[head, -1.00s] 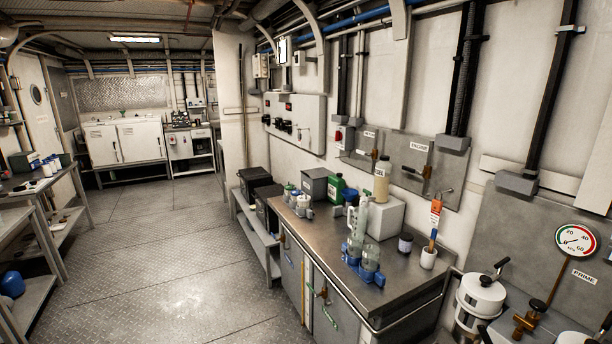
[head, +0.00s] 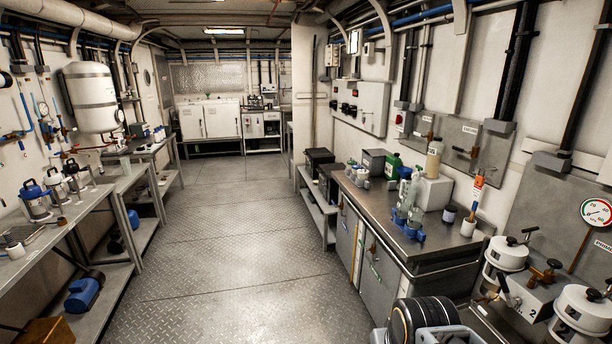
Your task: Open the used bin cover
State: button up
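Two dark lidded boxes stand on a low shelf beside the right-hand counter, a rear one (head: 318,158) and a nearer one (head: 329,180). Both look closed from above. I cannot read any label, so I cannot tell whether either is the used bin. My gripper does not show. A dark ribbed round part with grey pieces at the bottom edge, right of centre, looks like part of my arm.
The right steel counter (head: 455,248) holds bottles and blue-based glassware, with cabinet doors below. White lidded pots (head: 507,253) stand at the near right. Benches (head: 60,212) line the left. The diamond-plate floor (head: 235,240) between is clear.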

aim_at(380, 152)
jog(key=u, duration=0.25)
jog(key=i, duration=4.15)
jog(key=z, duration=0.3)
